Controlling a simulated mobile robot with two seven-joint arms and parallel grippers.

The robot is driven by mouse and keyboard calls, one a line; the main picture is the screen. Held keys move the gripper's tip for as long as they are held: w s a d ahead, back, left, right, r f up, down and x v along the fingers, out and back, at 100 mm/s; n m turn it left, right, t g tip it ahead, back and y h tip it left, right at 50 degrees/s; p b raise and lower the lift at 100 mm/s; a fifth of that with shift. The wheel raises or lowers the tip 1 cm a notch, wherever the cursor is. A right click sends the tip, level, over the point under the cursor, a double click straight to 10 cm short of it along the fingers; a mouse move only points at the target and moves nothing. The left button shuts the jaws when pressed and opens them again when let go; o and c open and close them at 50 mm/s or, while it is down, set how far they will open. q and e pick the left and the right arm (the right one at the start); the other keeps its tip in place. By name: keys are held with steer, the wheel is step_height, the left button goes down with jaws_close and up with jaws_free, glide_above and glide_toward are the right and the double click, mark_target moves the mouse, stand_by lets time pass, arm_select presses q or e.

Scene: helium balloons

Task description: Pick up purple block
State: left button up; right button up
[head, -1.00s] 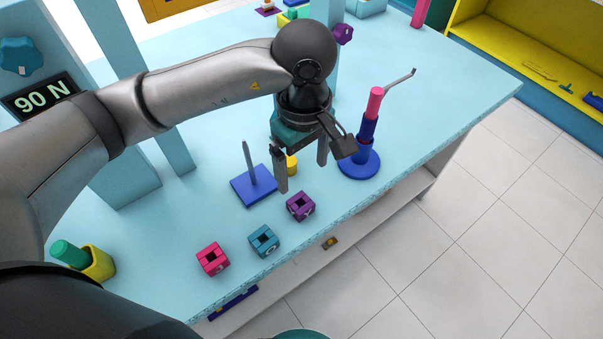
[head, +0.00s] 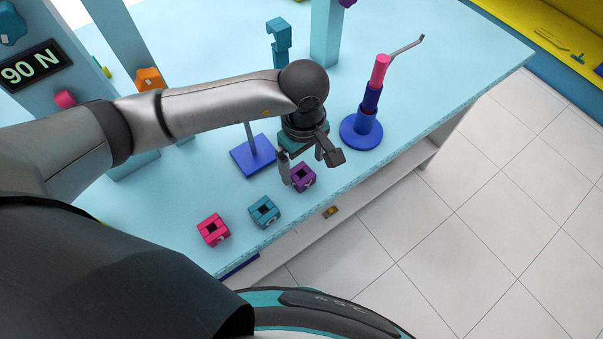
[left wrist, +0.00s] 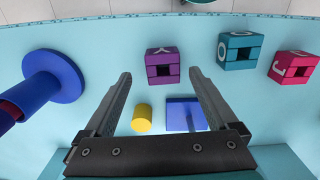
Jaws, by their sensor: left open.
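The purple block (head: 303,176) sits on the light blue table near its front edge, a small cube with a dark square hole in its top. My left gripper (head: 302,170) is open and empty, just above and beside the block in the head view, partly covering it. In the left wrist view the purple block (left wrist: 162,65) lies beyond and between the two spread fingertips (left wrist: 160,72), with its letter side facing away toward the table edge. I cannot tell the exact height of the fingers above it. My right gripper is not in view.
A teal block (head: 264,211) and a pink block (head: 213,230) stand left of the purple one. A blue base with a peg (head: 254,156) is behind. A blue round stand (head: 361,133) with a stacked column is right. A yellow cylinder (left wrist: 142,118) shows in the wrist view.

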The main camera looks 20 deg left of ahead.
mark_target(301, 174)
arm_select(q)
steer(key=shift+s+a+f, duration=0.1)
steer(key=shift+s+f, duration=0.05)
steer(key=shift+f, duration=1.8)
steer(key=c, duration=1.4)
